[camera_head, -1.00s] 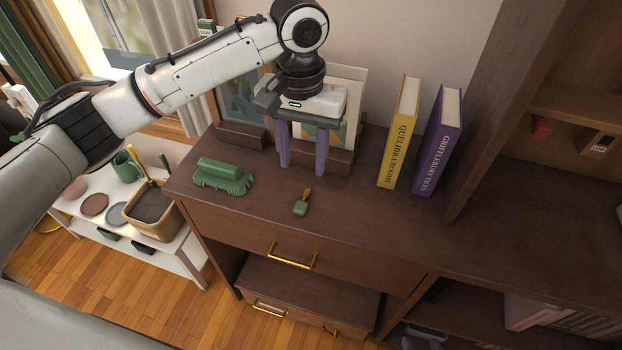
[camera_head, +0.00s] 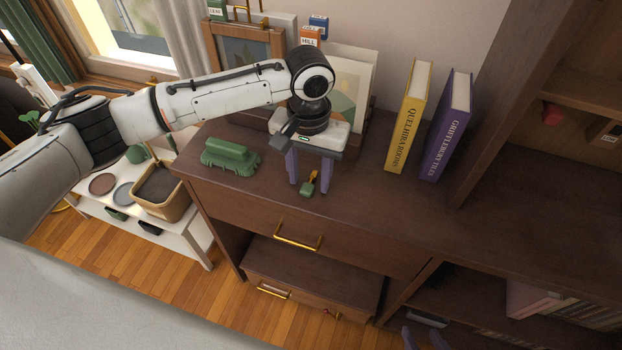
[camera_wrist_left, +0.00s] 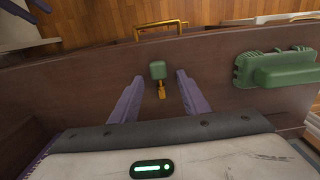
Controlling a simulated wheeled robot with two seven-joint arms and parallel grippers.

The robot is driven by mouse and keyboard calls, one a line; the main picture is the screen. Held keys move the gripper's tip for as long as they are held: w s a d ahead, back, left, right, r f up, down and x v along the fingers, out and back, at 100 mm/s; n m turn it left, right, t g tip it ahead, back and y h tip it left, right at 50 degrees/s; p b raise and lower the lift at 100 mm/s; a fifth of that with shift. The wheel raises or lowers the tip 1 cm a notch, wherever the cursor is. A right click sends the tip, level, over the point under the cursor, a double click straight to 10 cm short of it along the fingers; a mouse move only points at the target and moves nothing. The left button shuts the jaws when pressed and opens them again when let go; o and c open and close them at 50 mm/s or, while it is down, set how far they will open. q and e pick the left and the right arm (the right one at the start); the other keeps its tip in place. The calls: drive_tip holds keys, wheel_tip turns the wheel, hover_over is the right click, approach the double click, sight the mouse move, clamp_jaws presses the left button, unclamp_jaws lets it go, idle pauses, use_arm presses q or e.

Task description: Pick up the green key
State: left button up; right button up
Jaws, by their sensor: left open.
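The green key (camera_head: 306,190) lies on the dark wood cabinet top (camera_head: 355,212), its green head toward the front and its gold shaft toward the wall. My left gripper (camera_head: 309,186) is open and points down, with one purple finger on each side of the key. In the left wrist view the key (camera_wrist_left: 157,71) shows between the open fingers, its head around the level of the fingertips and apart from both. I cannot tell how high the tips are above the wood. My right gripper (camera_head: 424,340) shows only its purple fingers at the bottom edge, apart and empty.
A green brush-like object (camera_head: 230,157) lies left of the key; it also shows in the left wrist view (camera_wrist_left: 280,68). A yellow book (camera_head: 410,120) and a purple book (camera_head: 447,128) stand at the right. Framed pictures (camera_head: 245,60) stand behind. The front cabinet top is clear.

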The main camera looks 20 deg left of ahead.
use_arm(q)
clamp_jaws()
